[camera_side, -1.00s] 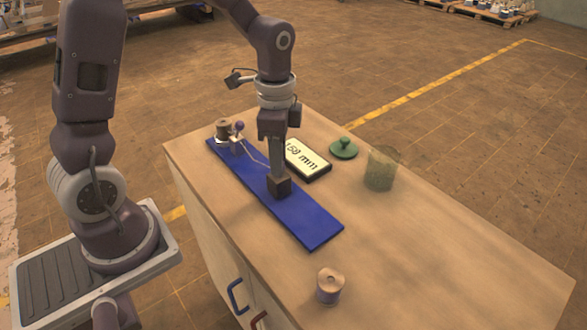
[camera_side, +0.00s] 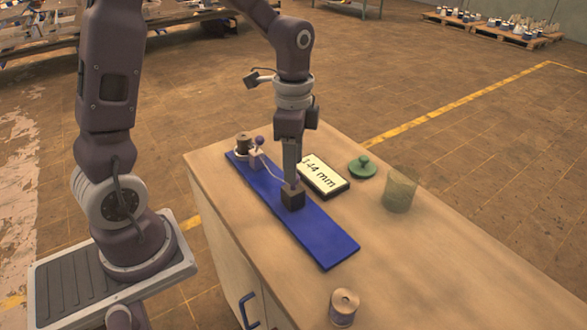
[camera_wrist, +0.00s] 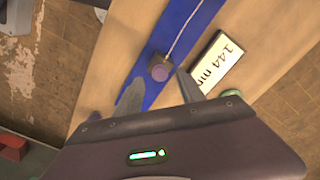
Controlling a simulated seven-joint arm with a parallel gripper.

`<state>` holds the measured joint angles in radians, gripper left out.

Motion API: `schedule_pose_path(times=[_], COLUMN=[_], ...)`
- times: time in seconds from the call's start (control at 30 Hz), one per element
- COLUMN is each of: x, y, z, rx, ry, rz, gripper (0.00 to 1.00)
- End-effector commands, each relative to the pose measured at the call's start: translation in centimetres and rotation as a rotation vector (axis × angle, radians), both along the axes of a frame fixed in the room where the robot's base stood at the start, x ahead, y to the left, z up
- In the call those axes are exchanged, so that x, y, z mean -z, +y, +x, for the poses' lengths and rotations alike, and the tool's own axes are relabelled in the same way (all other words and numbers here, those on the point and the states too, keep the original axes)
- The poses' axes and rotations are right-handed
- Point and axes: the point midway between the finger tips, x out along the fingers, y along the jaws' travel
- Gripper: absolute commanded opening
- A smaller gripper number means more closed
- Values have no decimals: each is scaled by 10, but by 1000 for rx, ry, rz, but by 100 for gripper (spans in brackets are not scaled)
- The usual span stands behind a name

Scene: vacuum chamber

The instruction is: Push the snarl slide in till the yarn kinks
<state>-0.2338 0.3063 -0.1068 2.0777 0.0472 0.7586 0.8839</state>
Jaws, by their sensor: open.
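The snarl slide, a dark block (camera_side: 292,198), sits on the long blue rail (camera_side: 325,238). In the wrist view the block (camera_wrist: 160,67) lies between my spread fingertips; contact with either finger is unclear. My gripper (camera_side: 291,182) points down at the block and is open. The pale yarn (camera_side: 272,172) runs from the block to a small post with a purple knob (camera_side: 259,140) at the rail's far end. In the side view it looks slightly bowed; in the wrist view the yarn (camera_wrist: 181,31) looks nearly straight. A display (camera_side: 324,177) beside the rail reads 144 mm.
A brown spool (camera_side: 243,143) stands at the rail's far end. Right of the display are a green knobbed lid (camera_side: 362,167) and a translucent greenish cup (camera_side: 399,191). The right part of the bench top is clear.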

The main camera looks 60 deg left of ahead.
Motion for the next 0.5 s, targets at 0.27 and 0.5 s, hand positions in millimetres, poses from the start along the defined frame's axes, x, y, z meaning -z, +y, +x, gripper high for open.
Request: schedule_pose_path(times=[0.27, 0.5], x=[-43, -45], y=[0, 0], z=[1, 0], rx=[-1, -1], ry=[-3, -1], rz=[0, -1], gripper=[46, 46])
